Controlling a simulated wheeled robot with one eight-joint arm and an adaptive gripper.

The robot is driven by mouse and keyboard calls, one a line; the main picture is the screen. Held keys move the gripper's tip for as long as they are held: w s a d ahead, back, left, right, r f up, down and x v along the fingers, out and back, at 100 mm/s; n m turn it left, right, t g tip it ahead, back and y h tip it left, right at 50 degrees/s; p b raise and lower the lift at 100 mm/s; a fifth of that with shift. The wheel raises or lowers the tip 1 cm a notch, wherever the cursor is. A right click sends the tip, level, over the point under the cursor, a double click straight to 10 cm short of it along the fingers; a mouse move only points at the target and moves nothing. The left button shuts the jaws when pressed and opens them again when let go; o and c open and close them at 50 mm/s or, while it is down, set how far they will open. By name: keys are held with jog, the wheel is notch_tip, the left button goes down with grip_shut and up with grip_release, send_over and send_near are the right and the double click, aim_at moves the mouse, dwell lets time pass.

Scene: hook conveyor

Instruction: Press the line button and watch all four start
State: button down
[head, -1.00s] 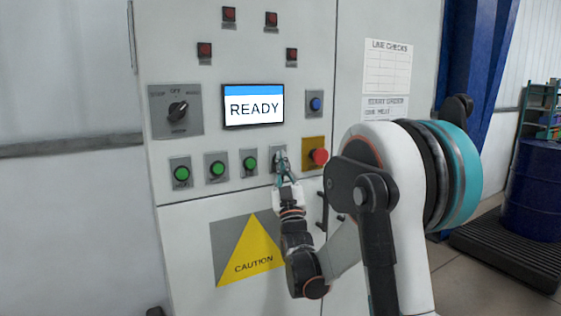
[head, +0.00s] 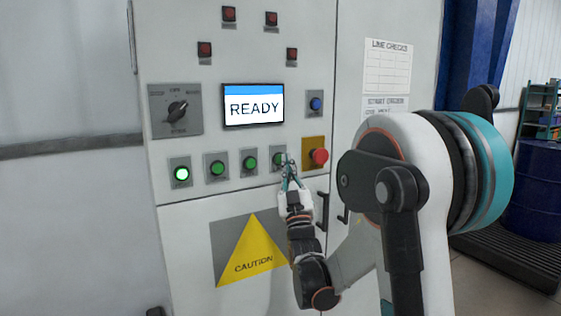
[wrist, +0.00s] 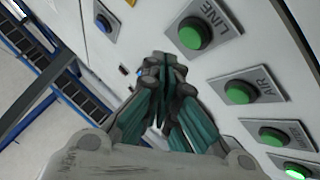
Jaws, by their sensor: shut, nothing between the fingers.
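The green line button (wrist: 194,33), labelled LINE, sits on a grey plate in the wrist view and is unlit. In the head view it is the rightmost of the green row, partly hidden by my gripper. My gripper (head: 288,163) is shut and empty in front of the panel, just right of that button. In the wrist view its fingertips (wrist: 163,66) appear apart from the button; contact cannot be judged in the head view. The screen (head: 253,107) reads READY. Several red lamps (head: 229,14) above it look dark.
The leftmost green button (head: 181,173) is lit; the green AIR button (wrist: 240,92) is unlit. A red mushroom button (head: 319,156) on a yellow plate is close to my gripper's right. A blue button (head: 315,104) is above it. A black selector (head: 177,111) is at left.

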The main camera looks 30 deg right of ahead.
jog(key=s, duration=0.3)
jog(key=shift+s, duration=0.1)
dwell(0.8)
